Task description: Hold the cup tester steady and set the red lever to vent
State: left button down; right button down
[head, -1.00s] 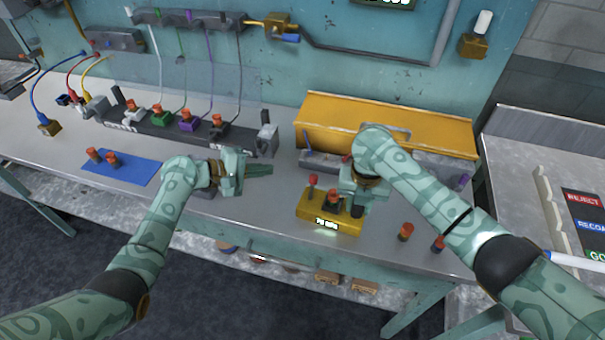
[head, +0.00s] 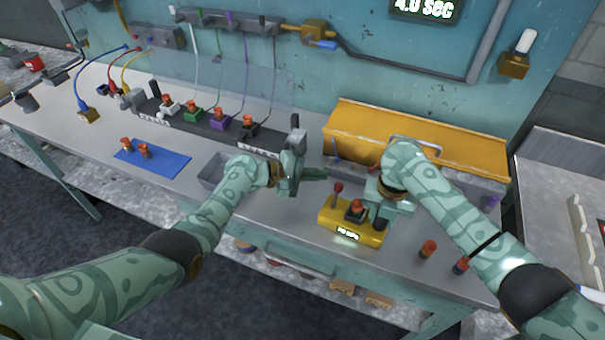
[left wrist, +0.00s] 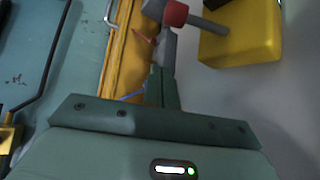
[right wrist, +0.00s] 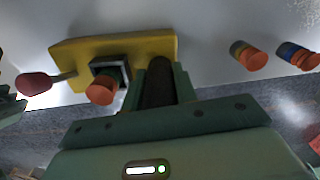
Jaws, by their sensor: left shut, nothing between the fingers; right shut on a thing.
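The cup tester (head: 335,226) is a yellow box with a lit display, on the bench near its front edge. Its red-knobbed lever (head: 338,187) stands up at its left end; the knob also shows in the left wrist view (left wrist: 175,14). An orange-topped piece (head: 356,206) sits in the tester's middle socket and shows in the right wrist view (right wrist: 101,90). My right gripper (head: 380,214) is shut on the tester's dark post (right wrist: 158,85) at its right end. My left gripper (head: 324,174) is shut and empty, its tips close to the lever knob; contact is unclear.
Two loose orange-topped pieces (head: 428,249) stand right of the tester. A yellow-lidded case (head: 420,137) lies behind it. A grey tray (head: 211,170) and a blue mat (head: 165,163) are to the left. A rack of coloured pieces (head: 205,127) stands further back.

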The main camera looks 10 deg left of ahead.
aim_at(336, 196)
pick_arm(q)
jog(key=shift+w+d+f, duration=0.15)
jog(key=shift+w+d, duration=0.1)
jog(key=shift+d, duration=0.15)
jog(key=shift+x, duration=0.8)
jog(key=shift+s+d+r, duration=0.15)
jog(key=shift+s+r, duration=0.1)
jog(key=shift+s, duration=0.35)
jog(key=shift+s+d+r, duration=0.15)
jog(key=shift+s+r, duration=0.15)
jog(key=shift+s, duration=0.35)
jog(key=shift+s+d+r, duration=0.15)
jog(key=shift+s+r, duration=0.1)
jog(key=shift+s, duration=0.35)
